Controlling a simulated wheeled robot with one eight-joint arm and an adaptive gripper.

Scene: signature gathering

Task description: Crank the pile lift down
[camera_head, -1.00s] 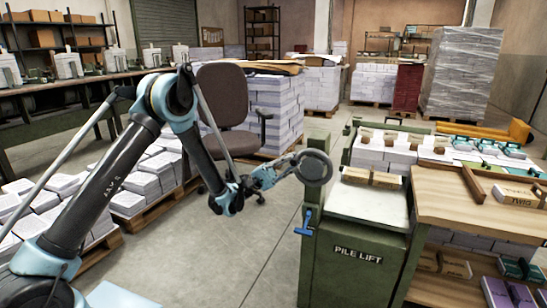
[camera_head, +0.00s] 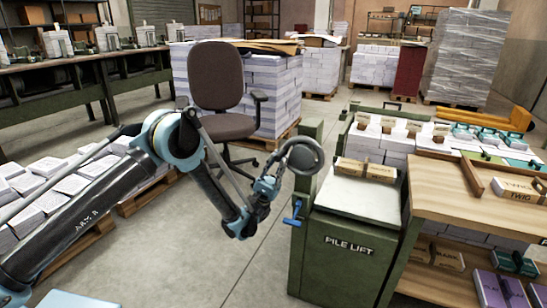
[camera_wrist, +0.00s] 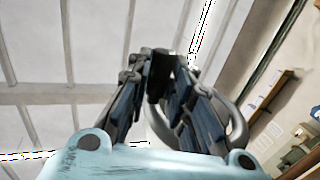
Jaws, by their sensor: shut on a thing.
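The green pile lift (camera_head: 345,262) stands at right centre in the head view, its name on the front. A light stack top (camera_head: 355,196) shows on it, with brown-wrapped bundles at the back. Its grey crank wheel (camera_head: 320,157) is at the upper left of the lift, beside a green post. My gripper (camera_head: 281,170) is at the left side of the wheel. In the wrist view, my gripper (camera_wrist: 160,78) is shut on a dark crank handle (camera_wrist: 158,88), and the grey rim (camera_wrist: 238,128) curves behind the right finger. The handle is mostly hidden by the fingers.
A blue lever (camera_head: 293,213) sticks out at the lift's left front edge. A wooden table (camera_head: 440,205) adjoins the lift on the right. An office chair (camera_head: 217,85) stands behind my arm.

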